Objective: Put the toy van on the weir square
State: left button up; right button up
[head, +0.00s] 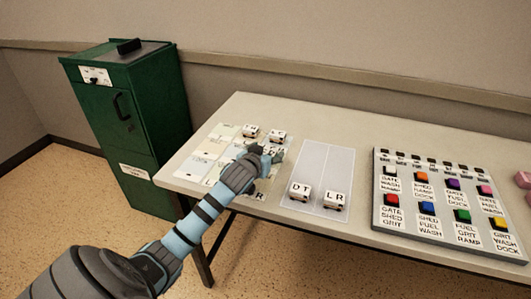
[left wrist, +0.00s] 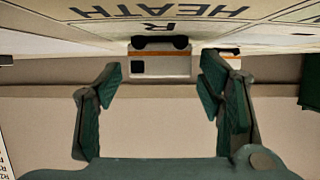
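Several small white toy vans with lettered roofs show in the head view. Two stand at the back of the map board (head: 197,164), a left one (head: 250,131) and a right one (head: 278,136). The vans lettered DT (head: 300,192) and LR (head: 336,200) stand on the grey mat. My left gripper (head: 274,153) is low over the map's right side. In the left wrist view it is open (left wrist: 160,85), with a white, orange-striped van (left wrist: 160,64) ahead between the fingers, not gripped. The map shows HEATH upside down there. I cannot read a weir square; my arm hides part of the map.
A panel of coloured buttons (head: 450,205) lies on the table's right. Pink objects (head: 523,180) are at the right edge. A green cabinet (head: 130,130) stands left of the table. The grey mat's back half (head: 325,158) is clear.

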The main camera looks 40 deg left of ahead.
pick_arm(q)
jog(key=shift+s+r, duration=0.15)
jog(key=shift+r, duration=0.05)
jog(key=p+v, duration=0.4)
jog(key=v, duration=0.7)
jog(key=shift+s+d+r, duration=0.15)
jog(key=shift+s+r, duration=0.05)
jog(key=shift+s, duration=0.05)
jog(key=shift+f, duration=0.1)
